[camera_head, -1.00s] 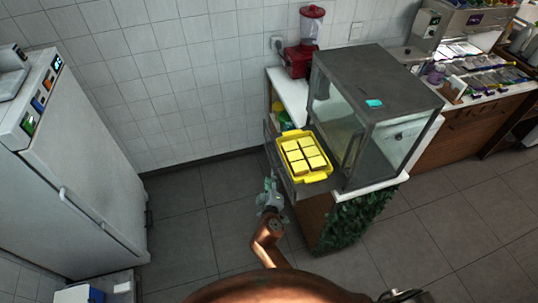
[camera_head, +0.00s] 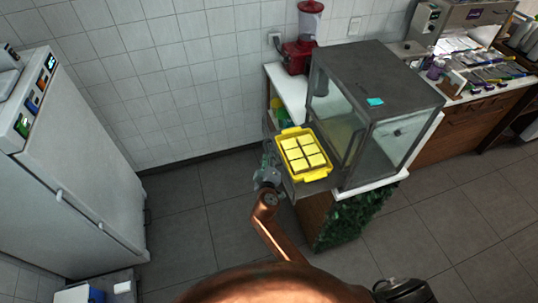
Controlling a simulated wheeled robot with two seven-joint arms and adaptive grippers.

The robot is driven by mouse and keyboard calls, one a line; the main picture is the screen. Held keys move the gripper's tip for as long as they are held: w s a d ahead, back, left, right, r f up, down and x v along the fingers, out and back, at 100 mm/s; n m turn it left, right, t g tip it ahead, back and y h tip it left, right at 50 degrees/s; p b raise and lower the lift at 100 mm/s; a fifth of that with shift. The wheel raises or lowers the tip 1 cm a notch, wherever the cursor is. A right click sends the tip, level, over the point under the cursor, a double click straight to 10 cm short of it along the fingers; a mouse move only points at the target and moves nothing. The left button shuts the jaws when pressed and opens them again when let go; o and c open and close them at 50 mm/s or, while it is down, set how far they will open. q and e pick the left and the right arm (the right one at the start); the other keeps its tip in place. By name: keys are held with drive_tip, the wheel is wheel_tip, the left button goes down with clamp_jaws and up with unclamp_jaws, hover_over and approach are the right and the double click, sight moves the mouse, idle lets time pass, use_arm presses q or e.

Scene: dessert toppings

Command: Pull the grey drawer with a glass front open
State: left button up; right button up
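The glass display case (camera_head: 372,75) has a grey top and stands on a white counter. A grey drawer (camera_head: 318,187) sticks out from its left side, with a yellow tray (camera_head: 326,173) of several yellow square pieces on it. The drawer's front, at its left end, is seen at a steep angle and partly hidden. My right gripper (camera_head: 268,160) is at this left end, close to the drawer front. Whether it touches the front or a handle cannot be told. Its fingers are small and blend with the glass, so their opening is unclear. My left gripper is not in view.
A white fridge (camera_head: 75,180) stands at the left, with free floor (camera_head: 195,215) between it and the counter. A red blender (camera_head: 303,45) is behind the case. Leafy greenery (camera_head: 352,215) covers the counter's front.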

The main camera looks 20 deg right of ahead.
drive_tip(key=shift+w+d+f, duration=0.1)
drive_tip(key=shift+w+d, duration=0.05)
drive_tip(key=shift+w, duration=0.25)
drive_tip(key=shift+c, duration=0.3)
clamp_jaws()
